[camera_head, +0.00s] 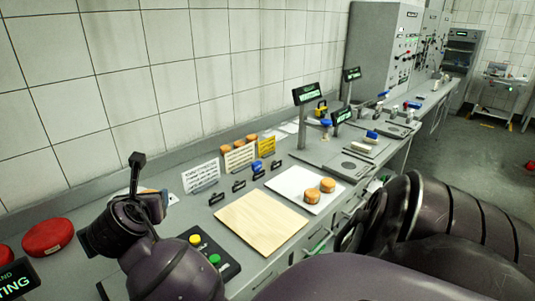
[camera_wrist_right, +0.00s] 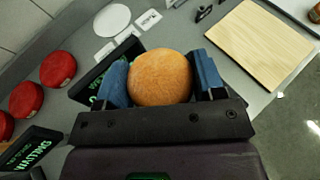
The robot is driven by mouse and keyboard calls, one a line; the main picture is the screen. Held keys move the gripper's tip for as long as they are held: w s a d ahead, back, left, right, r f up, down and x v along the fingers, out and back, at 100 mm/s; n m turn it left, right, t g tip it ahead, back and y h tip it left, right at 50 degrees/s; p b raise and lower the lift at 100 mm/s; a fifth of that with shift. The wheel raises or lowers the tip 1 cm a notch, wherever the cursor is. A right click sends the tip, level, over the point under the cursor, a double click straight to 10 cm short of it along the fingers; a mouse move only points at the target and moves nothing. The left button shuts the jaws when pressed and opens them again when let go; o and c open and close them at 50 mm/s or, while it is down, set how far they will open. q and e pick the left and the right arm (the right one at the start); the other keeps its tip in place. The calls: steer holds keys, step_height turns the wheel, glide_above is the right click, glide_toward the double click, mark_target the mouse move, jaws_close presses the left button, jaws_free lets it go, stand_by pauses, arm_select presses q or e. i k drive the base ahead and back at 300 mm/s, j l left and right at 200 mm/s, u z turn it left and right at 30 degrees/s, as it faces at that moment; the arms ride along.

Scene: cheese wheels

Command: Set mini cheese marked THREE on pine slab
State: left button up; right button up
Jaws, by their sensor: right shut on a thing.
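My right gripper (camera_wrist_right: 161,82) is shut on a round orange-brown mini cheese (camera_wrist_right: 160,77), held between its blue pads. No number is readable on it. In the head view my right arm reaches across to the left, and its gripper (camera_head: 150,192) is above the counter, left of the pine slab, with only a sliver of cheese showing. The pine slab (camera_head: 262,222) lies flat and bare on the counter; it also shows at the upper right of the wrist view (camera_wrist_right: 262,42), apart from the cheese. My left gripper is not in view.
A white board (camera_head: 291,181) right of the slab bears two mini cheeses (camera_head: 320,190). Several more stand behind cards (camera_head: 240,157) at the back. Red wheels (camera_head: 48,237) are at the left. A button box (camera_head: 208,252) sits just left of the slab. Small black holders (camera_head: 217,198) line its back.

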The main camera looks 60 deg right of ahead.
mark_target(260, 217)
steer(key=k+l, duration=0.1)
steer(key=l, duration=0.9)
steer(key=k+l, duration=0.15)
steer(key=l, duration=0.35)
